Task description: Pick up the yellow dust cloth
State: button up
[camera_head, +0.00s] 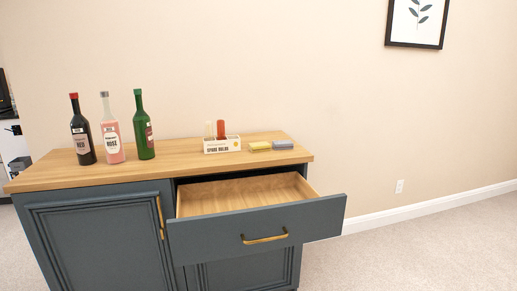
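A small, flat yellow item (260,146), which looks like the folded yellow dust cloth, lies on the right part of the wooden cabinet top (180,158). A grey folded item (283,144) of similar size lies close to its right. My gripper is not in view, and nothing holds the yellow cloth.
A white labelled holder (221,146) with upright items stands left of the cloth. Three bottles (111,138) stand on the cabinet's left part. The empty-looking drawer (257,233) is pulled out in front. Open carpet (425,247) lies to the right.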

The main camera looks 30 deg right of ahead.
aim_at(261, 146)
jog(key=i+l+u, duration=0.1)
jog(key=l+u, duration=0.55)
jog(key=u, duration=0.2)
jog(key=l+u, duration=0.15)
jog(key=l, duration=0.45)
jog(key=k+l+u, duration=0.2)
jog(key=l, duration=0.95)
jog(key=k+l, duration=0.15)
jog(key=l, duration=0.35)
jog(key=l+u, duration=0.1)
jog(key=l, duration=0.45)
jog(key=k+l, duration=0.1)
jog(key=l, duration=0.4)
jog(key=k+l, duration=0.1)
jog(key=l, duration=0.4)
jog(key=k+l+u, duration=0.1)
jog(key=l, duration=0.45)
jog(key=k+l, duration=0.1)
jog(key=l, duration=0.4)
jog(key=i+l, duration=0.35)
jog(key=i, duration=0.6)
